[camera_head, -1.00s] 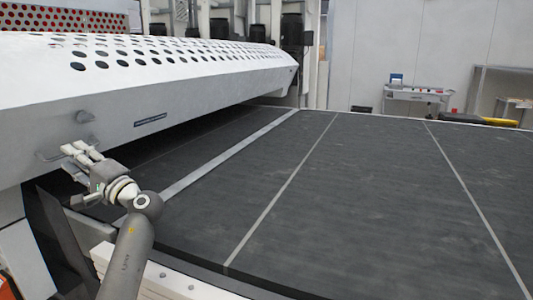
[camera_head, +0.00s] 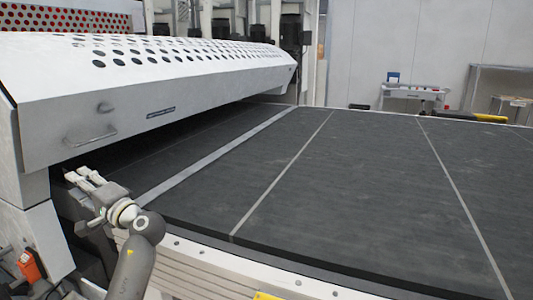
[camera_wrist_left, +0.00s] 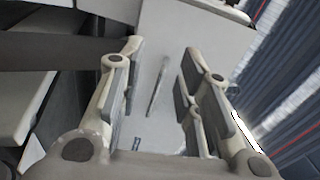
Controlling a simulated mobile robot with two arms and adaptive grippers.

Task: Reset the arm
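My left arm comes in at the lower left of the head view. Its gripper (camera_head: 78,178) is below the metal handle (camera_head: 90,139) on the front of the white machine cover (camera_head: 150,95), apart from it. In the left wrist view the gripper's two fingers (camera_wrist_left: 155,90) stand apart with nothing held. The handle (camera_wrist_left: 158,86) shows between them, farther off on the pale panel. My right gripper is in neither view.
The dark conveyor bed (camera_head: 340,180) with pale lines stretches to the right and looks bare. A red-orange box (camera_head: 31,266) sits at the lower left. A small table (camera_head: 413,93) stands far back by the wall. Open room lies in front of the machine.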

